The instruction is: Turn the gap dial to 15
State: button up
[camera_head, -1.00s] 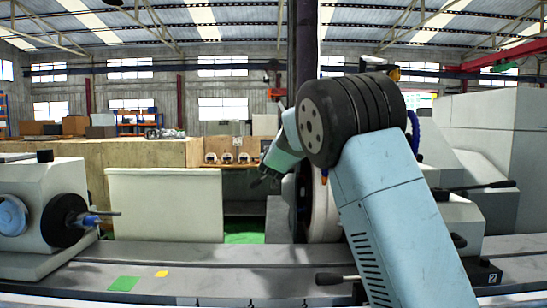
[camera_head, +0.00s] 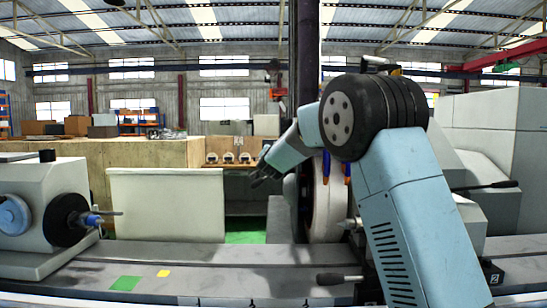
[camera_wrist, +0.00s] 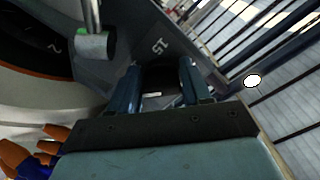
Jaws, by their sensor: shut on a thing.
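In the wrist view the two blue-grey fingers of my gripper (camera_wrist: 160,70) stand on either side of a dark piece (camera_wrist: 158,80), closed on it. It looks like the dial's knob, but most of it is hidden between the fingers. Upside-down light characters (camera_wrist: 158,47), possibly 15, show on the dark grey surface just beyond it. I cannot make out a pointer or the present setting. In the head view my gripper (camera_head: 258,180) is small and dark, left of the grinding wheel (camera_head: 327,205). The dial cannot be made out there.
Orange-tipped coolant nozzles (camera_wrist: 20,155) are close at lower left in the wrist view. A metal rod with a grey end (camera_wrist: 95,45) is near the fingers. A pale panel (camera_head: 165,205) and the blue-handled headstock (camera_head: 45,215) stand left. A lever (camera_head: 335,279) sticks out in front.

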jog(key=m, duration=0.5)
jog(key=shift+m, duration=0.4)
jog(key=m, duration=0.9)
jog(key=shift+d+r+m, duration=0.1)
jog(key=shift+r+m, duration=0.05)
jog(key=shift+m, duration=0.25)
jog(key=shift+r+m, duration=0.1)
jog(key=shift+m, duration=1.8)
jog(key=o, duration=0.9)
jog(key=shift+o, duration=0.4)
jog(key=shift+r, duration=0.15)
jog(key=shift+s, duration=0.1)
